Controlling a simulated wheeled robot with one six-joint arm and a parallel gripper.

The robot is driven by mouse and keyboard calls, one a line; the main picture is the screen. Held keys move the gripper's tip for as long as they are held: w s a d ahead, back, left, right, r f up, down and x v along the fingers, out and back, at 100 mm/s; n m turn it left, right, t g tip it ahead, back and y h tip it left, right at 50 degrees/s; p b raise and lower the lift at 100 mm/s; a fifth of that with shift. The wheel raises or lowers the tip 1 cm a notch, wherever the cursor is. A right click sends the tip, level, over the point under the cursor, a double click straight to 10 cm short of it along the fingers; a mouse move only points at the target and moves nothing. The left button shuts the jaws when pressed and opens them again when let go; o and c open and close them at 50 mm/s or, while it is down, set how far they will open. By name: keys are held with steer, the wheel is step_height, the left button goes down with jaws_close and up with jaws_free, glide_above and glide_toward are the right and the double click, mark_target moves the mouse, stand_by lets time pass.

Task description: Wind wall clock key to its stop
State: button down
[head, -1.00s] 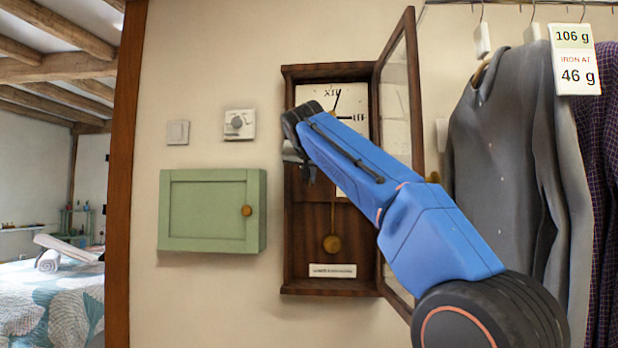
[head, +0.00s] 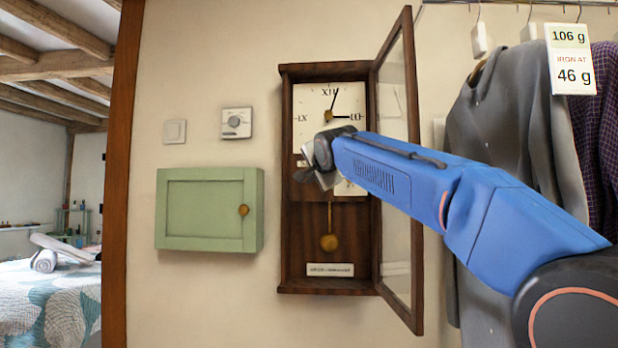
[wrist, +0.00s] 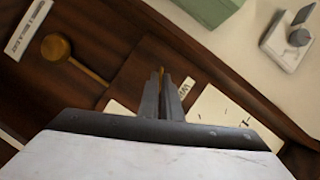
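The wall clock (head: 290,225) is a dark wooden case with a pale dial (head: 308,112). Its glazed door (head: 414,200) stands open to the right. A brass pendulum bob (head: 328,243) hangs low in the case; it also shows in the wrist view (wrist: 56,47). My gripper (head: 304,174) is at the case just below the dial. In the wrist view its fingers (wrist: 162,88) are close together, with a small brass piece, seemingly the key (wrist: 161,71), at their tips. Most of the key is hidden by the fingers.
A green wall cabinet (head: 205,210) hangs left of the clock, below a thermostat (head: 236,123) and a switch (head: 174,132). Hanging clothes (head: 500,130) and a tag (head: 571,60) are to the right. My arm passes in front of the open door.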

steer(key=shift+f+m+t+y, duration=0.15)
steer(key=shift+m+t+y, duration=0.15)
steer(key=shift+m, duration=0.6)
steer(key=shift+f+m+t+y, duration=0.15)
steer(key=shift+m+t, duration=0.25)
steer(key=shift+m, duration=0.5)
steer(key=shift+r, duration=0.1)
steer(key=c, duration=2)
jaws_free()
steer(key=shift+w, duration=0.1)
steer(key=v, duration=1.7)
steer(key=shift+d, duration=0.2)
